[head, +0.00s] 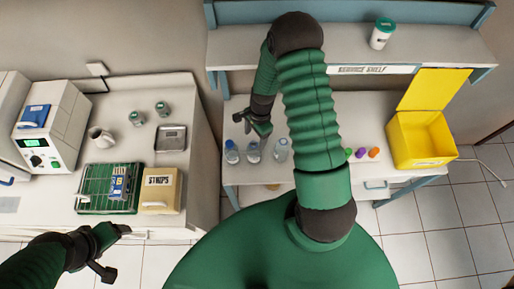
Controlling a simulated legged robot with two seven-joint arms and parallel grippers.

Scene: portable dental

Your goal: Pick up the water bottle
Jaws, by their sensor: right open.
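Three clear plastic bottles stand upright in a row near the front left of the shelf-side table: a left bottle (232,153), a middle bottle (253,153) and a right bottle (281,151). The left one has a blue tint. Which of them is the water bottle I cannot tell. My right gripper (251,126) is open and empty, just behind the left and middle bottles in the picture; its height above the table is unclear. My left gripper (116,252) is open and empty at the front edge of the left counter.
The left counter holds a green wire rack (92,190), a STRIPS box (160,191), a metal tray (171,138), a mug (101,138) and two jars. A yellow bin (421,140) stands at right. A shelf (350,50) with a white canister (381,34) overhangs the table's back.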

